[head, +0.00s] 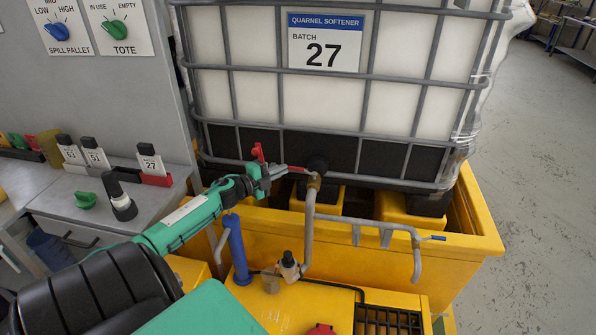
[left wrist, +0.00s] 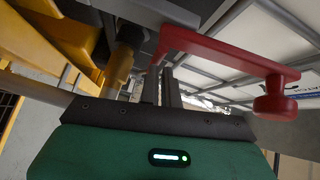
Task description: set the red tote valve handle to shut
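The red tote valve handle (head: 288,168) reaches left from the brass valve (head: 314,182) at the tote's outlet, with its red knob (head: 259,152) standing up at the outer end. In the left wrist view the handle (left wrist: 225,58) is a cranked red bar beside my fingers, its knob (left wrist: 275,102) to the right. My left gripper (head: 272,171) is at the handle. In the left wrist view its two fingers (left wrist: 162,86) are close together, with nothing visible between them. Whether they touch the bar is unclear. My right gripper is out of view.
The caged white tote (head: 405,100) stands in a yellow spill pallet (head: 470,243). A grey pipe (head: 308,222) drops from the valve, and another with a blue lever (head: 432,238) lies right. A blue cylinder (head: 238,250) stands below my arm. The bench (head: 60,200) is left; open floor is right.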

